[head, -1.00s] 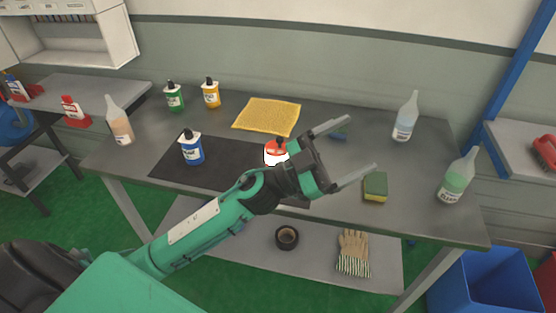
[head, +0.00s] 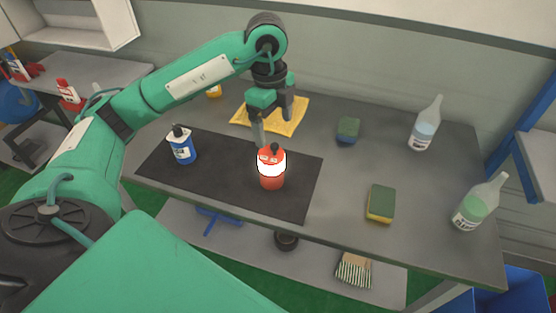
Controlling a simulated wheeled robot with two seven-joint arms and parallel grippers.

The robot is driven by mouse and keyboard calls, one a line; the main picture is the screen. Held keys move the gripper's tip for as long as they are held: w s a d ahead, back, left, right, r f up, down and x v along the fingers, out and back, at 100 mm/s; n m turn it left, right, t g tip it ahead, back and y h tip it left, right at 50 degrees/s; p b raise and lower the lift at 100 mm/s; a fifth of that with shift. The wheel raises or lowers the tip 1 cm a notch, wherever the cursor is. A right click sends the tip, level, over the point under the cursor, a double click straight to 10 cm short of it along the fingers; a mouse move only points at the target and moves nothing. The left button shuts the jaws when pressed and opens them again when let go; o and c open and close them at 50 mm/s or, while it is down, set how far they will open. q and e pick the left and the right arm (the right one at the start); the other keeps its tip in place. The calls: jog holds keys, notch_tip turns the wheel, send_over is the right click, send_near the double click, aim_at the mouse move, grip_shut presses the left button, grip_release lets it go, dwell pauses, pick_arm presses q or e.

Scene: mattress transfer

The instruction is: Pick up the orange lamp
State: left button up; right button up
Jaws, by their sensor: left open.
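An orange-red lamp-like object (head: 271,181) with a bright white band and a dark top stands upright on the black mat (head: 220,175). No other object looks like an orange lamp. My left gripper (head: 271,128) points down just above and behind it, with its two fingers apart and nothing between them. One fingertip is close to the object's top; I cannot tell whether they touch. My right gripper is not in view.
A blue bottle (head: 182,148) stands on the mat's left part. A yellow cloth (head: 298,118) lies behind my gripper.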

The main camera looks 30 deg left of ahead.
aim_at(270, 152)
pick_arm(q)
jog(key=shift+w+a+r+n+y, duration=0.2)
jog(key=shift+a+n+y, duration=0.1)
jog(key=shift+a, duration=0.35)
notch_tip(270, 152, down, 8)
jog(key=shift+a+f+p, duration=0.1)
jog(key=shift+a+p, duration=0.05)
jog(key=shift+p, duration=0.65)
notch_tip(270, 152, down, 5)
jog(key=shift+r+p, duration=0.15)
jog(key=shift+p, duration=0.95)
jog(key=shift+w+f, duration=0.1)
jog(key=shift+f, duration=0.2)
jog(key=c, duration=1.3)
jog(key=shift+c, duration=0.2)
jog(key=shift+r, duration=0.2)
